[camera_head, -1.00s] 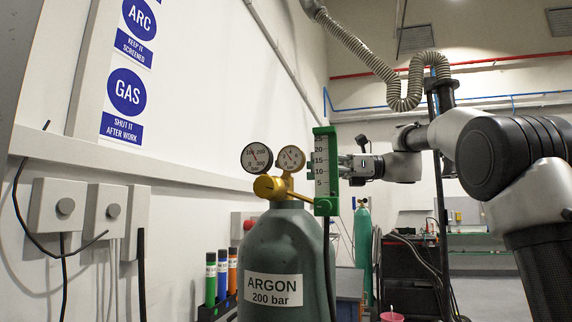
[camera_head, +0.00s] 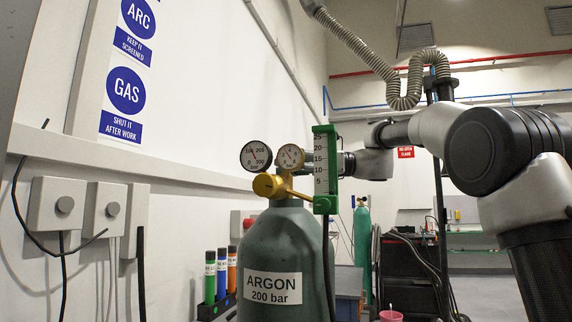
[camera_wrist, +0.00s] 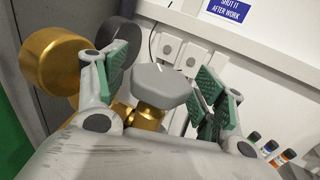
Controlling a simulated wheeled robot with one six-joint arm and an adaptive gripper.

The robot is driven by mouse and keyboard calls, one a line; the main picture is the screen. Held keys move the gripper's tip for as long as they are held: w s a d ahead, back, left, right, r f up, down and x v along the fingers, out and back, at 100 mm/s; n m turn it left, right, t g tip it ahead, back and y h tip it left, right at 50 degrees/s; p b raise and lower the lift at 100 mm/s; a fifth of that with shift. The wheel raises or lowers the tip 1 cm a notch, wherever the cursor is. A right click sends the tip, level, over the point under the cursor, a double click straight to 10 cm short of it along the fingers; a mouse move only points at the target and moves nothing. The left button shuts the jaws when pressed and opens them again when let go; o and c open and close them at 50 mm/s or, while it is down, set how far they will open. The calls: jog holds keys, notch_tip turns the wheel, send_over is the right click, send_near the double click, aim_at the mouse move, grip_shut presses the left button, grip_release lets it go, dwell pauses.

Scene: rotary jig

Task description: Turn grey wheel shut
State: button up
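The grey wheel (camera_wrist: 162,84) is a faceted knob on a brass valve stem (camera_wrist: 147,117) in the wrist view. My gripper (camera_wrist: 160,80) is open, with its green-padded fingers on either side of the wheel. A gap shows on the right; whether the left pads touch cannot be told. In the head view, the wheel is hidden behind the gauges and green flow meter (camera_head: 325,170) on the argon cylinder (camera_head: 272,245). My gripper's fingers are also hidden there, behind the flow meter.
A brass regulator body (camera_wrist: 50,68) stands close to my left finger in the wrist view. Two dial gauges (camera_head: 256,156) sit above the cylinder. The wall with grey switch boxes (camera_head: 57,205) is on the left, and several coloured markers (camera_head: 221,275) stand beside the cylinder.

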jog(key=c, duration=0.8)
jog(key=m+t, duration=0.1)
jog(key=t, duration=0.1)
jog(key=m+t, duration=0.1)
jog(key=shift+s+r+t, duration=0.1)
jog(key=shift+s+t, duration=0.1)
jog(key=shift+t, duration=0.2)
jog(key=shift+w+m+t+h, duration=0.2)
jog(key=shift+m+t+h, duration=0.5)
jog(key=shift+m+t, duration=0.9)
jog(key=o, duration=1.1)
jog(key=shift+c, duration=0.2)
jog(key=shift+d, duration=0.1)
jog(key=v, duration=1.2)
jog(key=shift+s+a+f, duration=0.1)
jog(key=shift+a+f, duration=0.1)
jog(key=shift+a, duration=0.05)
